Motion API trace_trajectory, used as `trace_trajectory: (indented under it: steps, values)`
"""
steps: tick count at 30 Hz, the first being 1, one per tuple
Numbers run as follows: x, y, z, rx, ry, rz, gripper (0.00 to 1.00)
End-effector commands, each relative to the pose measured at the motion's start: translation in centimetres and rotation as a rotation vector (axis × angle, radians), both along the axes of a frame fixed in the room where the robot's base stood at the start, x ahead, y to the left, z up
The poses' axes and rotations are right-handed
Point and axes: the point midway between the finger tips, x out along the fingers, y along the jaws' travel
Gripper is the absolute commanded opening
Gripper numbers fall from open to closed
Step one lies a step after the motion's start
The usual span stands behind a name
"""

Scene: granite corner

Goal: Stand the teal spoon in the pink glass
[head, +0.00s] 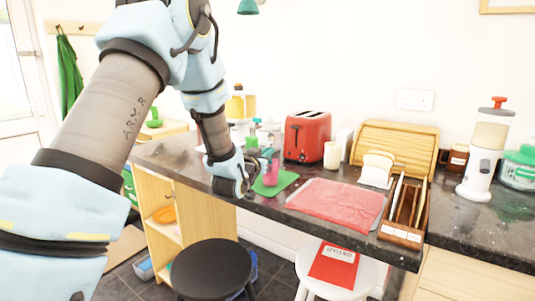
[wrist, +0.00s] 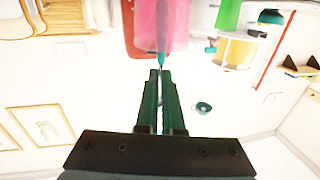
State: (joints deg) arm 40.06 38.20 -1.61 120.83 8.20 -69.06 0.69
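The pink glass (head: 271,176) stands on a green mat (head: 289,180) near the counter's front left. It also shows large at the top of the wrist view (wrist: 163,22). My gripper (head: 246,176) is low over the counter, just left of the glass. In the wrist view its fingers (wrist: 160,73) are nearly together, with a thin teal piece, seemingly the teal spoon (wrist: 161,57), between their tips. The spoon's far part overlaps the glass; I cannot tell whether it is inside or in front. Most of the spoon is hidden.
A red toaster (head: 307,137) and a cream cup (head: 332,155) stand behind the mat. A pink-red cloth on a tray (head: 337,203) lies to the right, beside a wooden rack (head: 404,215). A black stool (head: 211,268) and a white stool (head: 347,277) stand below the counter.

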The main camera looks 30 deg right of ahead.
Motion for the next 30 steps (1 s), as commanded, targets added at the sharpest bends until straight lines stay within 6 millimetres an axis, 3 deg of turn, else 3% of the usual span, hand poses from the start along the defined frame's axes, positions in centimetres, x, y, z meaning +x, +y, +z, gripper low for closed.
trace_trajectory:
  steps: [8, 18, 30]
  values:
    - [0.00, 0.00, -0.06, 0.000, 0.000, 0.000, 0.00]
    - [0.00, 0.00, -0.07, 0.000, 0.000, 0.000, 0.39]
    - [-0.81, 0.98, -0.24, 0.000, 0.000, 0.001, 0.39]
